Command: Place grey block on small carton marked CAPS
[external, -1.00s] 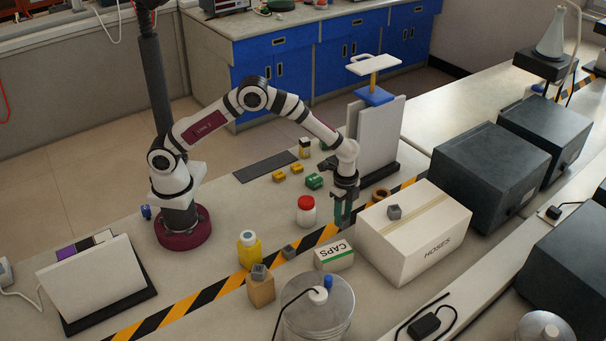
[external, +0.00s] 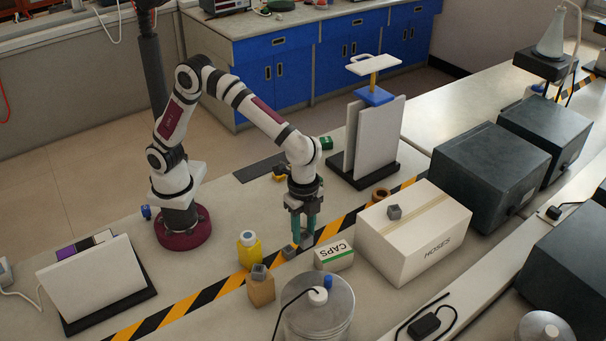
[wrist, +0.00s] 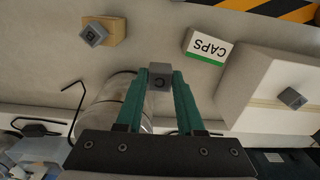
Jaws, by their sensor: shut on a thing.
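My gripper (external: 303,238) points down, its green fingers shut on a grey block marked C (wrist: 159,77). The held block (external: 307,243) shows between the fingertips in the external view. The small carton marked CAPS (external: 334,257) stands just right of my gripper, white with a green stripe; it also shows in the wrist view (wrist: 207,47). Its top is bare, and the held block is apart from it.
A grey block (external: 259,271) sits on a wooden block (external: 262,291), and another (external: 394,212) on the large HOSES carton (external: 425,253). A yellow bottle (external: 249,250) stands left.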

